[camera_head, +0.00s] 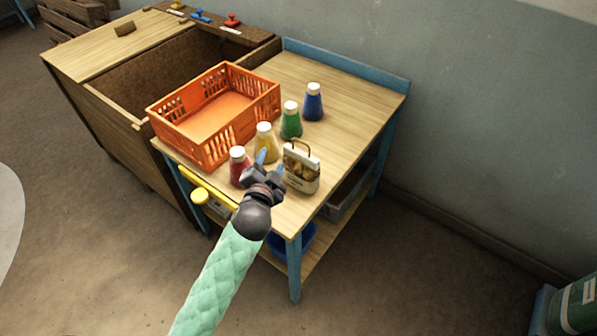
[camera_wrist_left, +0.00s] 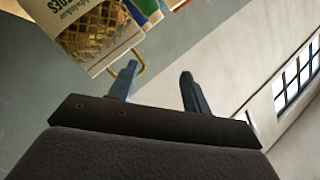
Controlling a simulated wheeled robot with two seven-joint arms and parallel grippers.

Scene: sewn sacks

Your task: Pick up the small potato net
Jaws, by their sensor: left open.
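The small potato net (camera_head: 301,168) stands upright on the wooden table, near its front edge, with a white label band and a brown loop handle on top. In the left wrist view the potato net (camera_wrist_left: 92,35) fills the upper left, with mesh, potatoes and part of its label showing. My left gripper (camera_head: 268,162) is just left of the net in the head view, open, with nothing between its fingers. In the left wrist view its two fingers (camera_wrist_left: 158,82) are spread apart, the left finger close to the loop handle. I cannot tell whether they touch.
Red (camera_head: 238,166), yellow (camera_head: 265,143), green (camera_head: 291,120) and blue (camera_head: 313,102) bottles with white caps stand in a row beside the net. An orange crate (camera_head: 214,143) sits behind them. The table's right part (camera_head: 350,115) is clear.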

